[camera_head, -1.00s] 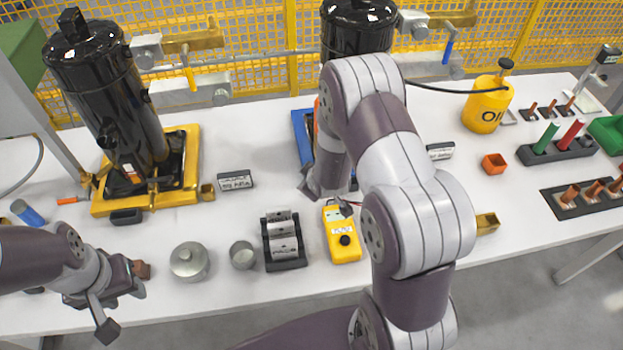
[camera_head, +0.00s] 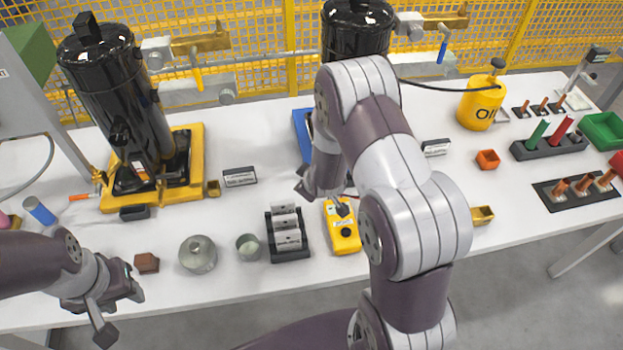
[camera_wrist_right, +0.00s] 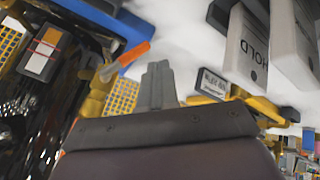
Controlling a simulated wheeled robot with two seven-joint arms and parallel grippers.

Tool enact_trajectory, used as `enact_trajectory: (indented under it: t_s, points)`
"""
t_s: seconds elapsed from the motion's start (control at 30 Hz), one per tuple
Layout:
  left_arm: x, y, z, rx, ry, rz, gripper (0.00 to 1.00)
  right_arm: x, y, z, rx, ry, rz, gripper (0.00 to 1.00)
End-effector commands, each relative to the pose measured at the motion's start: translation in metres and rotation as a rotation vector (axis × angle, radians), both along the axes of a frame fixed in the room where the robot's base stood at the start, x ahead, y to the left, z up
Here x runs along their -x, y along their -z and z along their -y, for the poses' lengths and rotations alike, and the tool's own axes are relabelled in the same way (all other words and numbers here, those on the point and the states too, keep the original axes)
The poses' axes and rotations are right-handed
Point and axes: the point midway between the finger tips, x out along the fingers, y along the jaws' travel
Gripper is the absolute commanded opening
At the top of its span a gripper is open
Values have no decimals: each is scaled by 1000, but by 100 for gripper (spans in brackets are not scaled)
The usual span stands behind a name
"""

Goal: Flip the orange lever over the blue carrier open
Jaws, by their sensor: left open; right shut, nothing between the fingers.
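The blue carrier (camera_head: 301,136) stands at the back middle of the table under the second black compressor (camera_head: 358,30). My right arm hides most of it in the head view. In the right wrist view the orange lever (camera_wrist_right: 133,53) lies beside a blue edge of the carrier (camera_wrist_right: 116,68), left of my right gripper (camera_wrist_right: 156,82). The right gripper's fingers are shut and empty, close to the lever; I cannot tell whether they touch it. My left gripper (camera_head: 122,311) is open and empty at the table's front left.
A brown block (camera_head: 147,263), a lidded pot (camera_head: 198,254), a metal cup (camera_head: 248,247), a black rack (camera_head: 287,236) and a yellow meter (camera_head: 343,228) stand along the front. A yellow carrier (camera_head: 196,150) with a compressor is at the left.

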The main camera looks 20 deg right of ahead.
Motion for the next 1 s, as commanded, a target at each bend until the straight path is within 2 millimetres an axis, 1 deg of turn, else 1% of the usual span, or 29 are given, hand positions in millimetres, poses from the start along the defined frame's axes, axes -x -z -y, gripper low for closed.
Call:
enact_trajectory:
  t_s: [0.4,0.5,0.67,0.8,0.87,0.93,0.97,1.0]
  points:
    - [0,-5,0,0,0,0,43,46,-63,-21,-1,-2,1,0]
    - [0,-6,0,0,0,0,43,54,-73,-24,0,-1,-1,0]
    - [0,-6,0,0,0,0,43,59,-77,-26,0,-1,-3,0]
    - [0,-6,0,0,0,0,43,59,-77,-26,-3,2,-2,0]
    - [0,-6,0,0,0,0,43,62,-74,-27,-35,37,-21,0]
    - [0,-6,0,0,0,0,43,88,-61,-33,-124,123,-135,0]
    - [0,-6,0,0,0,0,43,102,-61,-38,-172,174,-202,0]
    - [0,-7,0,0,0,0,43,121,-66,-44,-229,246,-289,0]
